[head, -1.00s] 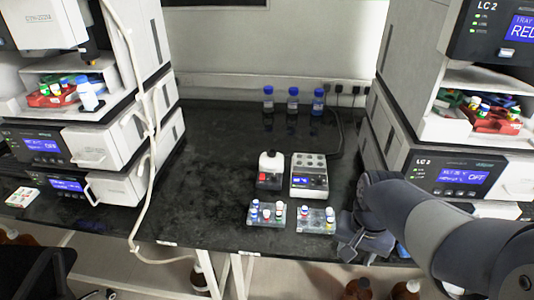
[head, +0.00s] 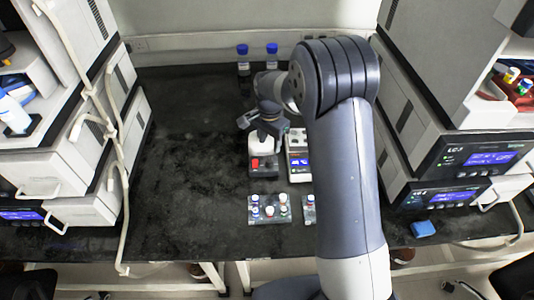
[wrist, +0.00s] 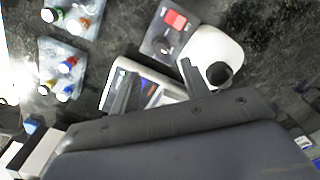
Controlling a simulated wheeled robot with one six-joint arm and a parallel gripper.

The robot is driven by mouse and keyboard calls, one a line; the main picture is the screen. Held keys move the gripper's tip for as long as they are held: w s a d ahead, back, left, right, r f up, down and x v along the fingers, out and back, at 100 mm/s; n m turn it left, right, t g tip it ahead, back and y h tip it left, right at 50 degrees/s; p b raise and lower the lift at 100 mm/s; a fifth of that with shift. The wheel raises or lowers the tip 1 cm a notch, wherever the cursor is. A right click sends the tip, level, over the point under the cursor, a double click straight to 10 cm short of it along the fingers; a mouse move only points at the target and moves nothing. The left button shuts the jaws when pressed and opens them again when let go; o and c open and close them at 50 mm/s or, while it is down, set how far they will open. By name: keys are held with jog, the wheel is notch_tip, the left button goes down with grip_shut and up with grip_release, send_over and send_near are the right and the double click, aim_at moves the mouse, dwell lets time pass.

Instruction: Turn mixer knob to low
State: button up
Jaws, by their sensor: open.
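The vortex mixer (head: 262,166) has a dark base, a white head and a red switch. It stands on the black bench near the middle of the head view. In the wrist view its white head (wrist: 211,55) with a black cup, its red switch (wrist: 175,20) and a small dark knob (wrist: 164,47) show on the base. My gripper (head: 262,126) is open and empty, above and just behind the mixer in the head view. In the wrist view its fingers reach toward the mixer, apart from the knob. I cannot read the knob's setting.
A white block unit (head: 299,164) with a blue display stands right of the mixer, partly behind my arm. Vial racks (head: 269,209) sit in front. Blue-capped bottles (head: 243,58) stand at the back. Instrument stacks flank both sides. The bench left of the mixer is clear.

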aim_at(269, 160)
notch_tip(269, 160, down, 8)
jog(key=shift+f+p, duration=0.25)
jog(key=shift+p, duration=0.35)
jog(key=shift+c, duration=0.5)
grip_shut()
